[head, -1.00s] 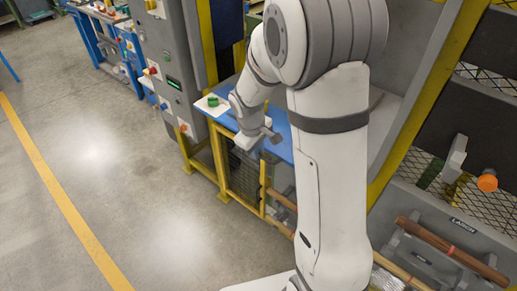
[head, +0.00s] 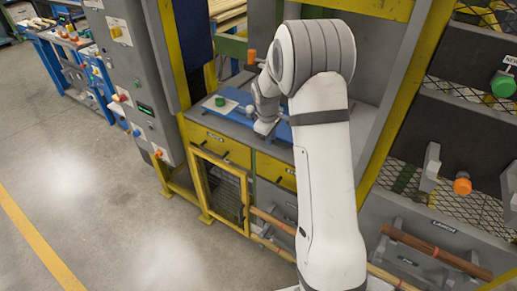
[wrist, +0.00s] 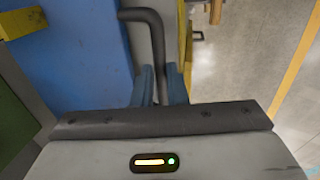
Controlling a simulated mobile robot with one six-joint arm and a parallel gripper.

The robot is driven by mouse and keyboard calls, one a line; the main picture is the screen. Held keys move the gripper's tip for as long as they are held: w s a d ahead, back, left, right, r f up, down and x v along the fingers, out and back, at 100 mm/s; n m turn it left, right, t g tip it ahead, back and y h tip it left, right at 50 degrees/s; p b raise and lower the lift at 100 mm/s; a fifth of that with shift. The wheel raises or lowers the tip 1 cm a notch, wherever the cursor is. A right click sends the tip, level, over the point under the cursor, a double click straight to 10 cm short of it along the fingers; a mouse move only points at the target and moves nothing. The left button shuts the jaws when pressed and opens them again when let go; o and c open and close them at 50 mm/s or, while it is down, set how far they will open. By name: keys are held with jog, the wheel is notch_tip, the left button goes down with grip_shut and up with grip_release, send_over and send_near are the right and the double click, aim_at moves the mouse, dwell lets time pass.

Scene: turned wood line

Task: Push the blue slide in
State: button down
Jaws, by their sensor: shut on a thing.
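The blue slide (head: 283,131) lies on the grey worktop, set back from the front edge above the yellow drawers. It fills the left of the wrist view (wrist: 85,60). A dark grey bent handle (wrist: 148,15) stands along the slide's front side. My gripper (wrist: 160,85) is shut on this handle, with one blue-grey finger on each side of it. In the head view my gripper (head: 264,127) is at the slide's front side, and the handle is mostly hidden there.
A white plate with a green round piece (head: 220,102) sits at the left of the slide. A grey control cabinet (head: 140,80) stands left, and a yellow post (head: 400,110) right. Open floor (head: 95,180) lies in front.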

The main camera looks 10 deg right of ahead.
aim_at(278, 135)
jog(key=w+d, duration=0.3)
jog(key=shift+d, duration=0.25)
jog(key=shift+w+d+r, duration=0.1)
jog(key=shift+w, duration=0.05)
jog(key=c, duration=1.5)
grip_release()
jog(key=shift+w+d, duration=0.1)
jog(key=shift+d, duration=0.05)
jog(key=shift+o, duration=0.2)
notch_tip(278, 135, up, 8)
jog(key=s+a+b, duration=0.1)
jog(key=shift+a+f, duration=0.15)
jog(key=shift+f, duration=0.05)
jog(key=shift+s, duration=0.1)
